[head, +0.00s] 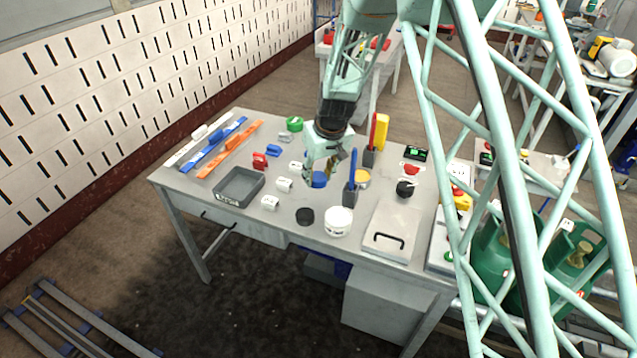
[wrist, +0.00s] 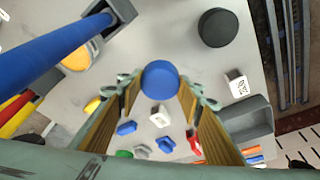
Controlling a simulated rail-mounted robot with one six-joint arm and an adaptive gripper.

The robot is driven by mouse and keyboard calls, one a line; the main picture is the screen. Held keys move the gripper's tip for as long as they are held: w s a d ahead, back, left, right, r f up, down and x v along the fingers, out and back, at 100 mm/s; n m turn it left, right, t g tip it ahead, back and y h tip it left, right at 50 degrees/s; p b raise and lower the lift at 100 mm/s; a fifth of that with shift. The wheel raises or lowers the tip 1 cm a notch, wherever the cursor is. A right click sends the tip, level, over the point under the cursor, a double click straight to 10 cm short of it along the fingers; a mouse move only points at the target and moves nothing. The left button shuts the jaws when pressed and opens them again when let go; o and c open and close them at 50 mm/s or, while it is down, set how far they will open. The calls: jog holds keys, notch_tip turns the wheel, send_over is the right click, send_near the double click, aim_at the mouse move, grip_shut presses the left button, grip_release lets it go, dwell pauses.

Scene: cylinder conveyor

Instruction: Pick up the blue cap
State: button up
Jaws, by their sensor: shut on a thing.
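The blue cap (head: 319,180) is a short round disc, below and between the fingers of my gripper (head: 328,172) in the head view. In the wrist view the blue cap (wrist: 160,79) sits between the two fingertips of my gripper (wrist: 158,92), which is shut on it. The fingers hide part of its sides. I cannot tell from these frames whether the cap is clear of the table (head: 240,245).
A blue stick in a dark holder (head: 350,195) stands close to the right of my gripper. A yellow disc (head: 363,179), a white jar (head: 338,221), a black cap (head: 305,216) and a grey tray (head: 222,201) are near. Small white blocks lie to the left.

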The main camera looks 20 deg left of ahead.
aim_at(317, 175)
jog(key=shift+r, duration=1.95)
